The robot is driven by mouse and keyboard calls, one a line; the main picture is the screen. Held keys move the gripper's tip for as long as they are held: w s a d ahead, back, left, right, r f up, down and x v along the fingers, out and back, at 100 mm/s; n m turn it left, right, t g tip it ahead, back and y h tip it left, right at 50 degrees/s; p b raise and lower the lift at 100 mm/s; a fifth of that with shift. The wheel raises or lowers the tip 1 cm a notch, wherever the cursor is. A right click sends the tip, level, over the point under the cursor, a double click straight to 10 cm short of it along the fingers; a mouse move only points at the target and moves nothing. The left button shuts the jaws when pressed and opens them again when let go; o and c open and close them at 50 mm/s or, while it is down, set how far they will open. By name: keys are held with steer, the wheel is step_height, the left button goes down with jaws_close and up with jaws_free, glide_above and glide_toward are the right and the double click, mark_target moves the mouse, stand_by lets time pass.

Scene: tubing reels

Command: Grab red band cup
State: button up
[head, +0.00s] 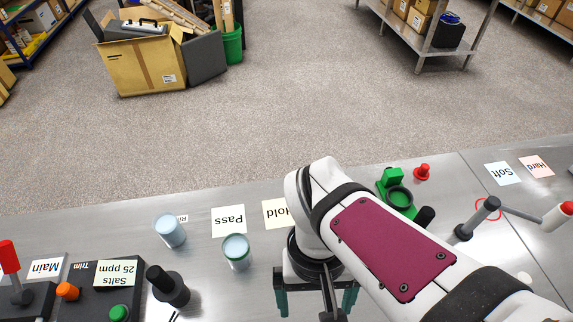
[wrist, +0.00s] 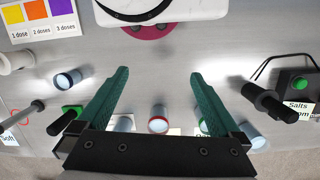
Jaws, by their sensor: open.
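The red band cup (wrist: 158,125) shows in the wrist view as a pale blue cup with a red rim, low in the middle between the two fingers. It stands toward the floor-side edge of the bench and is apart from the fingertips. In the head view it is not visible, likely behind my arm. My gripper (wrist: 158,72) is open and empty, its two green fingers spread wide; it also shows in the head view (head: 315,300).
A green-banded cup (head: 237,253) and a plain pale cup (head: 170,231) stand to the left in the head view. A black knob (head: 168,286), green fixture (head: 399,198) and grey lever post (head: 477,219) stand nearby.

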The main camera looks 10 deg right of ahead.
steer(key=w+a+f+n+t+h, duration=0.5)
steer(key=f+n+h, duration=0.1)
steer(key=n, duration=0.7)
steer(key=w+a+f+n+t+h, duration=0.4)
steer(key=w+a+f+n+h, duration=0.1)
steer(key=n, duration=0.8)
steer(key=shift+n+t, duration=0.3)
steer(key=shift+t, duration=0.1)
steer(key=x, duration=1.6)
steer(key=shift+s+f, duration=0.15)
steer(key=shift+f, duration=0.1)
steer(key=c, duration=1.4)
steer(key=shift+r, duration=0.1)
